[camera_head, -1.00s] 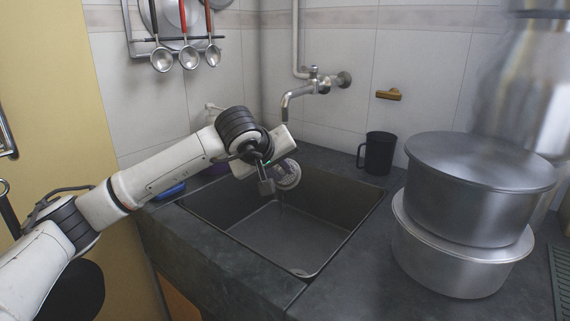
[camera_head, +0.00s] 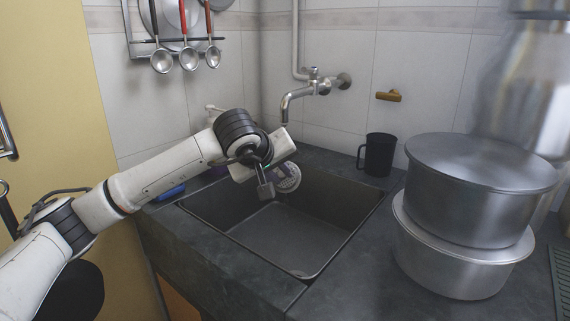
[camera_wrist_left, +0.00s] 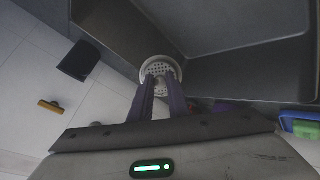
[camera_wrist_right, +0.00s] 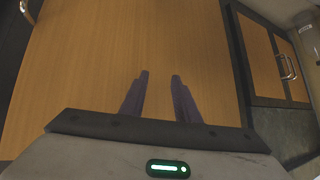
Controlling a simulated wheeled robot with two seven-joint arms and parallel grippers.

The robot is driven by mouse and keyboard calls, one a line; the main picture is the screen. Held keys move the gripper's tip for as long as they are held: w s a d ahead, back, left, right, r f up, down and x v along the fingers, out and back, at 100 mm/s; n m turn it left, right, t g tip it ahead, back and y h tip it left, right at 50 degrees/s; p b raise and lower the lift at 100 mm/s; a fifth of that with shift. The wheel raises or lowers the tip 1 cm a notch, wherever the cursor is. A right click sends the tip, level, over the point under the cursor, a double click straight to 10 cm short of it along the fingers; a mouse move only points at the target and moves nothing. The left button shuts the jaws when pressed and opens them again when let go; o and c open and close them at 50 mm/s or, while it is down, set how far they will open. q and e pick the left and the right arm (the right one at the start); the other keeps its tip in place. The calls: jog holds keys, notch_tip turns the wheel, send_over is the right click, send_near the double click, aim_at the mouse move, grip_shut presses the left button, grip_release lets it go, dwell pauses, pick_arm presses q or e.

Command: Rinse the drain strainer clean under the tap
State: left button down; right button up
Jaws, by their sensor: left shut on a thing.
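The drain strainer, a small round grey disc with holes (camera_head: 289,178), is held over the back of the dark sink (camera_head: 340,222). My left gripper (camera_head: 277,172) is shut on it; in the left wrist view the two dark fingers (camera_wrist_left: 161,82) close on the middle of the strainer (camera_wrist_left: 160,65). The tap (camera_head: 300,91) comes from the tiled wall, its spout pointing down above and behind the strainer. I see no water stream. My right gripper (camera_wrist_right: 160,76) shows only in the right wrist view, with its fingers apart and empty, before a wooden cabinet front.
A black mug (camera_head: 379,154) stands right of the sink. Two stacked steel pots (camera_head: 470,205) fill the right counter. A blue item (camera_head: 171,190) lies left of the sink behind my arm. Ladles (camera_head: 188,57) hang on the left wall. The sink floor is clear.

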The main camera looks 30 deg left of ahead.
jog(key=shift+w, duration=0.1)
dwell(0.3)
pick_arm(q)
jog(key=shift+s+d+r, duration=0.2)
jog(key=shift+s+r, duration=0.1)
jog(key=shift+r, duration=0.1)
jog(key=shift+s+d+r+p, duration=0.6)
jog(key=shift+s+r, duration=0.25)
jog(key=shift+s, duration=0.05)
jog(key=shift+s+d+r+p, duration=0.55)
jog(key=shift+s+r, duration=0.25)
jog(key=shift+s, duration=0.1)
pick_arm(e)
jog(key=shift+s+r, duration=0.25)
jog(key=shift+r, duration=0.8)
jog(key=shift+c, duration=0.2)
